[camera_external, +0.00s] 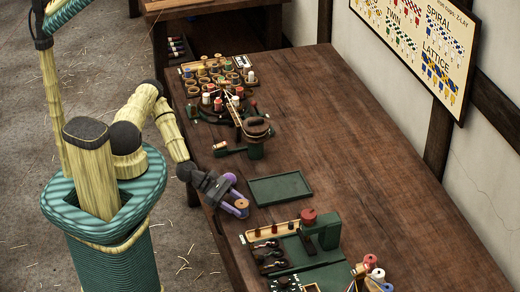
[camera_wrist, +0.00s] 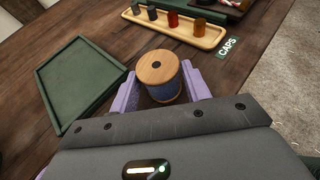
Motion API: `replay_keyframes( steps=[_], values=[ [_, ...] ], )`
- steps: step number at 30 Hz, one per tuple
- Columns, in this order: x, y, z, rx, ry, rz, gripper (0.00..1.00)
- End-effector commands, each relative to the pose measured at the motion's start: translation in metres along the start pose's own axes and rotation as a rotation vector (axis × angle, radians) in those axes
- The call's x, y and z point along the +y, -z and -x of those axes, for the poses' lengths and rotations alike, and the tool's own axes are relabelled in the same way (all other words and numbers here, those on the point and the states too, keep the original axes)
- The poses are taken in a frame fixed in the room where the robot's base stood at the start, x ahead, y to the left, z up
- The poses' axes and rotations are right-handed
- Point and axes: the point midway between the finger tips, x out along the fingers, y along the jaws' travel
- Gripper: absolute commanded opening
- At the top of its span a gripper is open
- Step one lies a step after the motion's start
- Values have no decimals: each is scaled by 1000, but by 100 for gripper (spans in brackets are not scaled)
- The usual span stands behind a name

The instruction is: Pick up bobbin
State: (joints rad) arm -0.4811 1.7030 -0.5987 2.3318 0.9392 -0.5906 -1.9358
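The bobbin (camera_wrist: 157,68) has a pale wooden top flange with a dark centre hole and blue-purple thread around its body. It stands upright between the two purple fingers of my gripper (camera_wrist: 158,88) in the wrist view. The fingers are spread, one on each side of it; whether either touches it is hard to tell. In the external view the bobbin (camera_external: 241,204) shows at the tips of my gripper (camera_external: 236,193), low over the table's left edge area. The bobbin's lower end is partly hidden by my gripper.
An empty green tray (camera_external: 280,188) lies close by on the wooden table (camera_external: 350,130). A wooden cap rack (camera_wrist: 176,31) with several caps stands beyond the bobbin, beside a CAPS label (camera_wrist: 228,47). A green machine (camera_external: 322,232) stands to the right; a bobbin cluster (camera_external: 215,80) is farther back.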

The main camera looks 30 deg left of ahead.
Motion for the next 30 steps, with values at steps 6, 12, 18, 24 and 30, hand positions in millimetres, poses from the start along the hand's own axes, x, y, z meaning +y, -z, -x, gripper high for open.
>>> replay_keyframes(
  steps=[6,12,18,24,30],
  values=[
    [0,0,0,0,0,0,16],
    [0,0,0,0,0,0,16],
    [0,-5,2,-2,0,0,16],
    [0,-28,12,-2,0,-2,16],
    [0,-64,27,-2,0,-4,16]
  ],
)
